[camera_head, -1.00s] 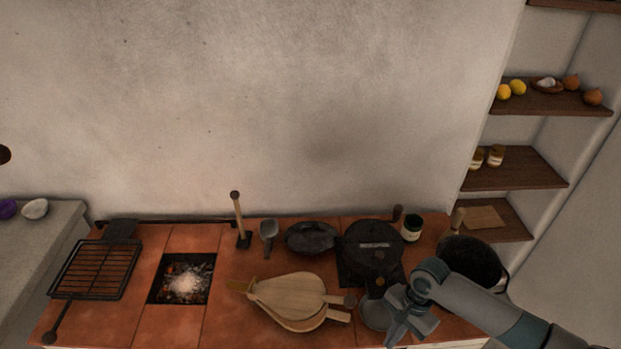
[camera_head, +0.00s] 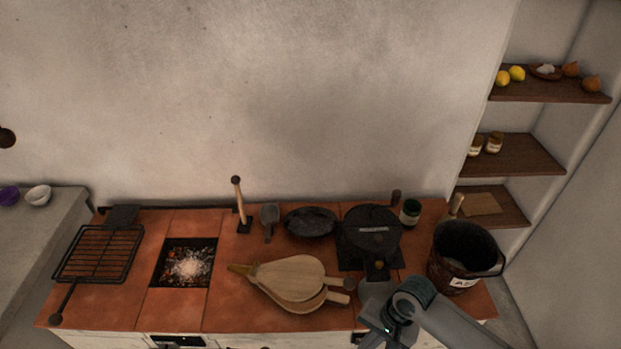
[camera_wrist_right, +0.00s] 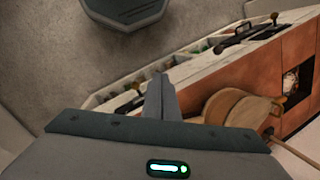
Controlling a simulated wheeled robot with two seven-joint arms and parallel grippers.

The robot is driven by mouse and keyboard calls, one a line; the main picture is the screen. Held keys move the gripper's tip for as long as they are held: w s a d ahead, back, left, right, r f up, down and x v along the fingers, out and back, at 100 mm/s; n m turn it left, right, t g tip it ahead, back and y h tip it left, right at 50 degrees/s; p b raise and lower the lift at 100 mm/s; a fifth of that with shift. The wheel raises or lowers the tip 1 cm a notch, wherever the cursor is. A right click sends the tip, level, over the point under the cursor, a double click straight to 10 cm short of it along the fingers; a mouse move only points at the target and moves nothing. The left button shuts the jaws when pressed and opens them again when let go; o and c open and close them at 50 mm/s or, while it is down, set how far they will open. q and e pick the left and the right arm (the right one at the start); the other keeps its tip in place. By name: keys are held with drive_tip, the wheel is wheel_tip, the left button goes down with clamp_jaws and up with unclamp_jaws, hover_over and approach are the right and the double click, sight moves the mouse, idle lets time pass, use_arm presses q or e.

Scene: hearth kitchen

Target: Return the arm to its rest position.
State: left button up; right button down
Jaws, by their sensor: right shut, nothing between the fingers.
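My right gripper (camera_head: 374,338) is low at the front edge of the tiled hearth counter, in the lower right of the head view. In the right wrist view its fingers (camera_wrist_right: 160,98) are together with nothing between them. The wooden bellows (camera_head: 290,280) lie on the counter to the left of the gripper; they also show in the right wrist view (camera_wrist_right: 238,108), apart from the fingers. My left gripper does not show in the head view.
A dark bucket (camera_head: 464,254) stands at the counter's right end. A black stove pot (camera_head: 371,230), a pan (camera_head: 310,222) and a green jar (camera_head: 410,212) stand behind. The ember pit (camera_head: 186,264) and grill rack (camera_head: 101,254) are left. Wall shelves (camera_head: 518,157) rise at right.

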drive_tip(key=s+a+r+n+t, duration=0.3)
drive_tip(key=s+n, duration=0.2)
drive_tip(key=s, duration=0.1)
drive_tip(key=s+d+r+n+t+h, duration=0.1)
drive_tip(key=s+d+r+n+h, duration=0.25)
drive_tip(key=s+d, duration=0.75)
wheel_tip(320, 180, down, 38)
drive_tip(key=r+g+b, duration=0.1)
drive_tip(key=b, duration=0.8)
drive_tip(key=s+d+f+b, duration=0.2)
drive_tip(key=s+f+b, duration=0.1)
drive_tip(key=s+f, duration=0.6)
drive_tip(key=s+d+f+g+b, duration=0.1)
drive_tip(key=s+f+b, duration=0.2)
drive_tip(key=s+f, duration=0.6)
wheel_tip(320, 180, down, 7)
drive_tip(key=shift+s+d+r+b, duration=0.15)
drive_tip(key=shift+d+r+b, duration=0.05)
drive_tip(key=shift+d+b, duration=0.2)
